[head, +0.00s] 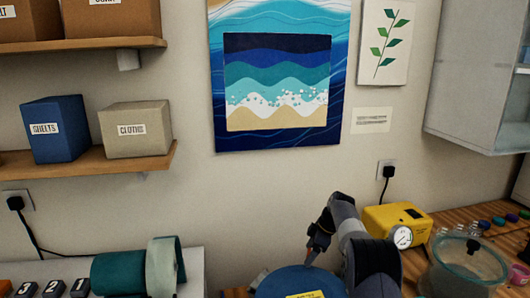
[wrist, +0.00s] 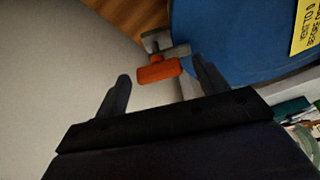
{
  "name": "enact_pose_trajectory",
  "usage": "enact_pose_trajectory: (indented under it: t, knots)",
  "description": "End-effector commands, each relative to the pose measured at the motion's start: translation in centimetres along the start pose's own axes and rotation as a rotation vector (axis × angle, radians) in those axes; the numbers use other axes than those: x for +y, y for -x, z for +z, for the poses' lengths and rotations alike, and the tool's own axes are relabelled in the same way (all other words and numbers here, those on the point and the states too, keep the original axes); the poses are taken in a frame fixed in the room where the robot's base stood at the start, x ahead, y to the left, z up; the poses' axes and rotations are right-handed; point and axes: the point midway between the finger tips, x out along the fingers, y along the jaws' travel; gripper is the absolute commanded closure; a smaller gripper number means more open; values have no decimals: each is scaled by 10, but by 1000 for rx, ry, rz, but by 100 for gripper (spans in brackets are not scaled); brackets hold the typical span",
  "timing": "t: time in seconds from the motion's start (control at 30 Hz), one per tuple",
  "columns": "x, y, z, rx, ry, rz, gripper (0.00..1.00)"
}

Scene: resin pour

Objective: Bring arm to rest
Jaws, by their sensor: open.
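My gripper (head: 316,245) is in the lower middle of the head view, just above a blue container (head: 280,282) with a yellow label. In the wrist view its two dark fingers (wrist: 160,77) are spread apart. An orange handle (wrist: 157,71) on a grey fitting lies in line with the gap between them. The fitting is beside the blue container (wrist: 225,40). I cannot tell whether the fingers touch the handle. Nothing is visibly held. My arm rises bent to the right of the container.
A yellow box (head: 395,220) with a dial gauge and a clear round vessel (head: 466,262) stand right of my arm. A teal roll (head: 120,272) lies at the lower left. Shelves (head: 90,170) hold boxes, and a wall cabinet (head: 480,80) hangs upper right.

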Motion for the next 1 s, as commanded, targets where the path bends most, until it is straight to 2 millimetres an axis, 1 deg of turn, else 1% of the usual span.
enact_pose_trajectory:
  t: [0.03,0.5,1.0]
  knots:
    - [0,3,0,1,-38,24,31]
    - [-2,4,-1,3,-429,185,31]
    - [-4,6,-4,3,-780,329,31]
